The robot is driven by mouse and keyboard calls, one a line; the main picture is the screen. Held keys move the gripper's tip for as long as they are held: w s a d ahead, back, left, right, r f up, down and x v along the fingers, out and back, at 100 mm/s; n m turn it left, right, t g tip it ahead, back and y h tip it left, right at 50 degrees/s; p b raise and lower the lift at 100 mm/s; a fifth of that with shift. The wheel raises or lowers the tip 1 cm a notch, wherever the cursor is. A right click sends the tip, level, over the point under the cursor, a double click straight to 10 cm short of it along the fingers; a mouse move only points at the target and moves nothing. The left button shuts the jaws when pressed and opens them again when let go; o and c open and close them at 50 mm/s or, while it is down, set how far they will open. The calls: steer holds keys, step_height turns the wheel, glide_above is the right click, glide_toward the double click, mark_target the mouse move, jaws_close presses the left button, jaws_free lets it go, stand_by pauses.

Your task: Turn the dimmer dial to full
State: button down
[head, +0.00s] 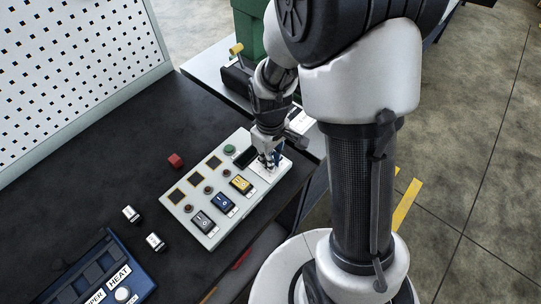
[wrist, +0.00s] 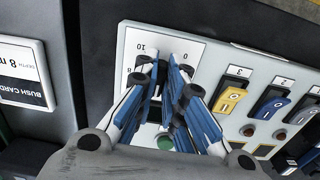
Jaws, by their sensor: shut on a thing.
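The pale control panel (head: 177,207) lies on the dark bench and also shows in the wrist view (wrist: 217,62). My gripper (head: 268,162) points down at the panel's far right corner. In the wrist view my gripper (wrist: 169,72) has its blue-and-grey fingers closed in over a white scale plate (wrist: 176,47) marked with numbers such as 10 and 0. The fingers are shut on the dimmer dial, which they mostly hide. Its pointer and setting cannot be read.
A pegboard (head: 80,75) stands behind.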

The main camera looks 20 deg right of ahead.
steer(key=m+p, duration=0.1)
steer(key=m, duration=0.6)
steer(key=shift+a, duration=0.2)
steer(key=m+p, duration=0.1)
steer(key=m, duration=0.5)
steer(key=shift+a+m, duration=0.1)
steer(key=shift+m, duration=0.3)
steer(key=m+p, duration=0.1)
steer(key=m, duration=0.5)
steer(key=shift+w+a, duration=0.1)
steer(key=shift+w, duration=0.05)
steer(key=m, duration=0.6)
steer(key=shift+w+m+p, duration=0.15)
steer(key=shift+m+p, duration=0.15)
steer(key=shift+m, duration=0.1)
steer(key=c, duration=1.7)
jaws_free()
step_height(320, 180, up, 12)
steer(key=shift+r, duration=0.1)
